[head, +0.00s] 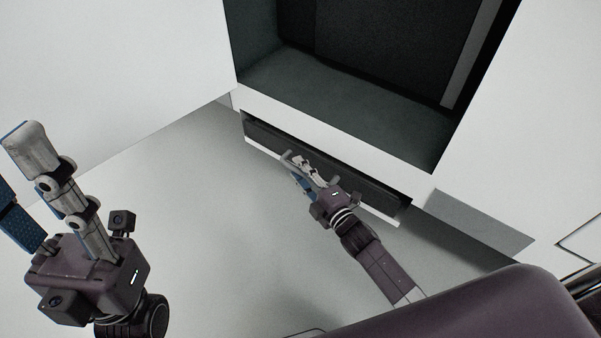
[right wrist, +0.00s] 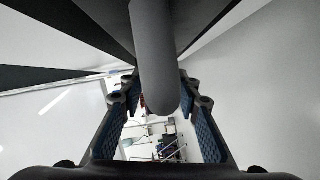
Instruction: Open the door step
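The door step (head: 375,183) is a dark flat slab with a light front edge, low under the doorway sill. A grey handle bar (head: 288,157) shows at the step's front edge. My right gripper (head: 300,168) is at this bar. In the right wrist view the rounded grey bar (right wrist: 155,55) reaches down between the two blue-padded fingers. They stand apart on either side of it, and I cannot tell whether they touch it. My left gripper (head: 15,160) is open and empty at the far left, away from the step.
The dark doorway (head: 350,95) is above the step, with white vehicle walls (head: 110,60) to the left and right (head: 540,130). The pale floor (head: 200,210) in front of the step is clear.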

